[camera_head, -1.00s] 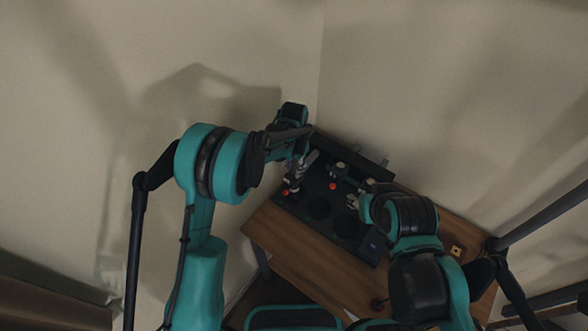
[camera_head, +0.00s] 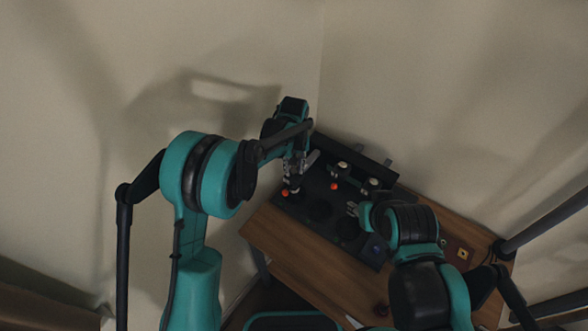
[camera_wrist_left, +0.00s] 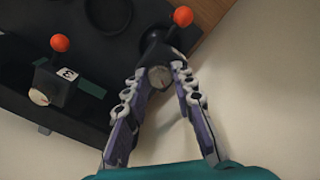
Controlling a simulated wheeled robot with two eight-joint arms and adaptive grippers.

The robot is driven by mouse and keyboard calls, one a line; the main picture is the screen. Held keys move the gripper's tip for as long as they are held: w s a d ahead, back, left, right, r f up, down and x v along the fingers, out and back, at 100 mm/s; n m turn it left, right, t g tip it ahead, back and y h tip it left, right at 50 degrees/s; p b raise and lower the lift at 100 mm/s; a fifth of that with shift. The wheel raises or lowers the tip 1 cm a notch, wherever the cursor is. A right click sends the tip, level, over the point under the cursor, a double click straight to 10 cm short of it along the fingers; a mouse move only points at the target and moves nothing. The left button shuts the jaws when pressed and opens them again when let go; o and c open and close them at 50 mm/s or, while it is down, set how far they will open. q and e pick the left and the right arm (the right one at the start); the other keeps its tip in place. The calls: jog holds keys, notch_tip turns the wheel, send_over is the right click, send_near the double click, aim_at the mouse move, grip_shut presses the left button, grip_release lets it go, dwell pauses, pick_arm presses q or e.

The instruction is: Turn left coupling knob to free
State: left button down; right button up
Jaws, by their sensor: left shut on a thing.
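The left coupling knob (camera_wrist_left: 160,77), a grey round disc on a black block, sits between the two fingers of my left gripper (camera_wrist_left: 158,82) in the left wrist view. My left gripper (camera_head: 294,182) is shut on it, at the left end of the black panel (camera_wrist_left: 70,18). An orange ball (camera_wrist_left: 183,16) stands beside this block; it also shows in the head view (camera_head: 285,193). The fingers hide the knob in the head view. My right gripper (camera_head: 352,209) hangs over the panel's right part, its small fingers apart and apparently empty.
A second block with a pale knob (camera_wrist_left: 40,97) and an orange ball (camera_wrist_left: 60,43) stands along the panel. The panel lies on a wooden table (camera_head: 300,262) in a corner, with walls close behind. The table's front strip is mostly clear.

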aim_at(294, 170)
pick_arm(q)
jog(key=n+b, duration=0.1)
jog(key=n, duration=0.4)
jog(key=shift+n, duration=0.3)
dwell(0.4)
jog(key=c, duration=1.3)
grip_release()
jog(key=shift+o, duration=0.2)
notch_tip(294, 170, up, 12)
